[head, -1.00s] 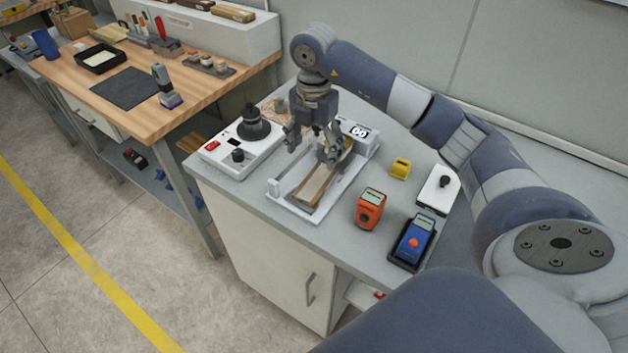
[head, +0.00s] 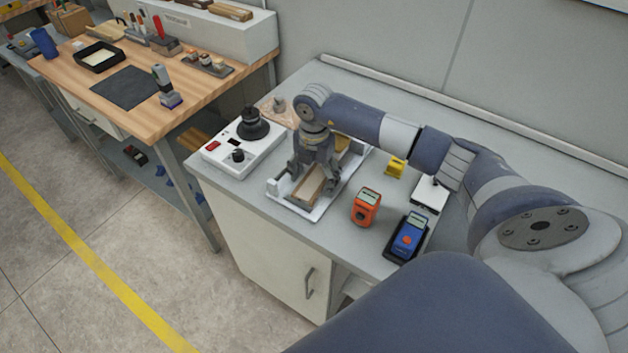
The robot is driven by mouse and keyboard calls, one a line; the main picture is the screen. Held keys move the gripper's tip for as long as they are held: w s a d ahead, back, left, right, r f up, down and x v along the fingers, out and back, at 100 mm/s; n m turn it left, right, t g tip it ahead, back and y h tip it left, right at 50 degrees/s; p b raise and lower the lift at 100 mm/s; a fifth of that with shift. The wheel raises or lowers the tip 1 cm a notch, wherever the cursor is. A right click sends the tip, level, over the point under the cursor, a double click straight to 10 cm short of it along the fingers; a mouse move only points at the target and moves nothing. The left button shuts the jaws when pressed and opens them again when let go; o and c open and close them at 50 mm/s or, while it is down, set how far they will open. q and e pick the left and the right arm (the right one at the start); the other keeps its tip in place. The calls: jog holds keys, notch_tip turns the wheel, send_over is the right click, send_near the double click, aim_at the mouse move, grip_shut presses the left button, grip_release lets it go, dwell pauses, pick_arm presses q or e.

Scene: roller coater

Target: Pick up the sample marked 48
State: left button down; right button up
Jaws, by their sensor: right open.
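A long wooden sample (head: 306,191) lies in a white tray-like fixture (head: 293,208) on the grey cabinet top. I cannot read a number 48 on it. My right gripper (head: 316,182) points down over the middle of this sample, with its fingers apart on either side. It is open, and I cannot tell whether the fingers touch the wood. The gripper and wrist hide the middle of the sample and the back of the fixture. My left gripper is not in view.
A white control box (head: 240,150) with a black knob stands left of the fixture. An orange meter (head: 366,207), a blue device in a black holder (head: 408,236), a yellow block (head: 395,166) and a white box (head: 428,196) stand to the right. A wooden workbench (head: 190,115) is at left.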

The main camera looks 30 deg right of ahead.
jog(key=c, duration=1.2)
jog(key=shift+o, duration=0.2)
